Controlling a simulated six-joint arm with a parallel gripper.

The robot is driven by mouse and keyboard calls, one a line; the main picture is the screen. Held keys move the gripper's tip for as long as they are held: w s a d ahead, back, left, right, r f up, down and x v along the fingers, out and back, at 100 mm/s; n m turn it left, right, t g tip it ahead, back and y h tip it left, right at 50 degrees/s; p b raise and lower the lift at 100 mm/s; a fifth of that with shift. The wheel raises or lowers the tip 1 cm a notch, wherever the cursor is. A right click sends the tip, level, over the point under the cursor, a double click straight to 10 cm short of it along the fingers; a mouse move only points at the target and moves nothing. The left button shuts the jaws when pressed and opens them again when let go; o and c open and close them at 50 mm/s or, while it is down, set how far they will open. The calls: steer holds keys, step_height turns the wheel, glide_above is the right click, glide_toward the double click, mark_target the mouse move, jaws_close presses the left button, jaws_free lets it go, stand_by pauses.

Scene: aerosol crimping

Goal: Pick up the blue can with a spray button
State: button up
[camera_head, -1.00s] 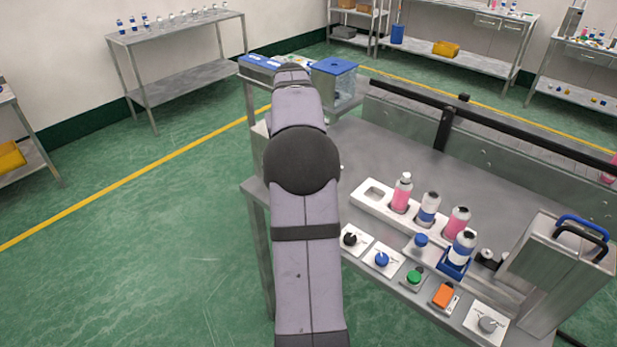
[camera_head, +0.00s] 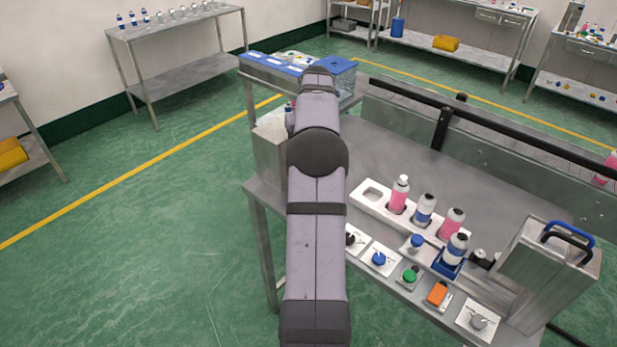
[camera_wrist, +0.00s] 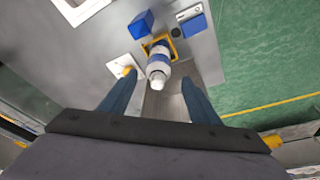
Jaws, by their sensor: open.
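In the wrist view a can (camera_wrist: 158,68) with a blue band and a white top stands in a yellow-edged holder (camera_wrist: 172,44). My gripper (camera_wrist: 158,78) is open, with one dark blue finger on each side of the can's image. I see no contact between fingers and can. In the head view my arm hides the gripper. A partly hidden can (camera_head: 290,118) shows just left of my arm there; I cannot tell whether it is the same one.
A white rack (camera_head: 371,194) on the bench holds pink and blue-white containers. Another blue-white can (camera_head: 457,247) stands in a blue holder. Knobs and a green button (camera_head: 410,276) line the front edge. A steel box with handles (camera_head: 545,270) stands at right. Blue blocks (camera_wrist: 142,24) lie beyond the wrist-view can.

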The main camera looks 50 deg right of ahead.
steer(key=shift+p+x, duration=1.2)
steer(key=shift+x, duration=1.4)
steer(key=shift+s, duration=0.2)
steer(key=c, duration=1.3)
jaws_close()
steer(key=shift+r, duration=0.15)
